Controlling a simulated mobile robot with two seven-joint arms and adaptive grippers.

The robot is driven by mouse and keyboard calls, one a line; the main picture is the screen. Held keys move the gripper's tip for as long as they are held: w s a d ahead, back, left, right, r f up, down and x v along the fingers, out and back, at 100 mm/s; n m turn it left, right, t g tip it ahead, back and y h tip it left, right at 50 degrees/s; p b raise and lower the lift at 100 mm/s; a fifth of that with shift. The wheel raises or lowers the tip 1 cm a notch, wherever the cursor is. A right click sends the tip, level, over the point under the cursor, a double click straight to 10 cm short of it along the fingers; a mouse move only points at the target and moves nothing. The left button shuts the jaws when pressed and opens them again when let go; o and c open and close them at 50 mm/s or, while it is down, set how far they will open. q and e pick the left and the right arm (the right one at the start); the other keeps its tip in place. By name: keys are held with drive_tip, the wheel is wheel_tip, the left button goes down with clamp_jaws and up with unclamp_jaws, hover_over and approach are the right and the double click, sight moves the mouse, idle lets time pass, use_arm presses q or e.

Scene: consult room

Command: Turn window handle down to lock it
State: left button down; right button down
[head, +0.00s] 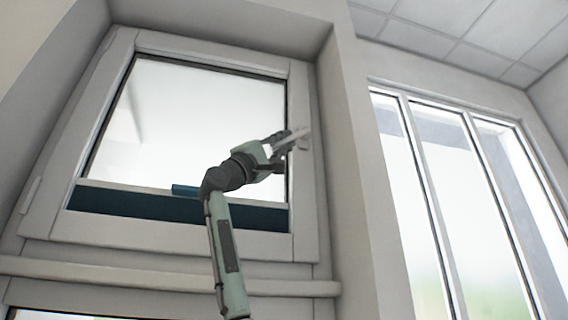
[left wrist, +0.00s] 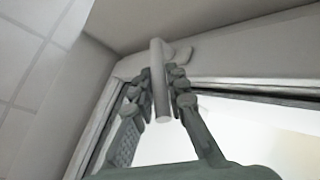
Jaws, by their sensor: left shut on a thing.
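The window handle (head: 299,133) is a pale bar on the right side of the white window frame. In the head view it lies near level, its free end pointing left and slightly down across the glass. In the left wrist view the handle (left wrist: 159,60) is a light rod joined to the frame by a mount at its upper right. My left gripper (head: 280,145) is shut on the handle, and in the left wrist view its fingers (left wrist: 160,88) lie on both sides of the rod. Part of the handle's grip is hidden by the fingers in the head view. My right gripper is not in view.
The window sash (head: 160,235) sits in its frame, with a dark blue strip (head: 130,206) along the lower glass. A ledge (head: 120,277) runs below. The recess wall (head: 350,180) stands close right of the handle. Tall windows (head: 450,190) are farther right.

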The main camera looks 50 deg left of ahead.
use_arm(q)
drive_tip(key=c, duration=1.5)
unclamp_jaws()
drive_tip(key=shift+s, duration=0.1)
drive_tip(key=v, duration=1.2)
drive_tip(key=shift+c, duration=0.3)
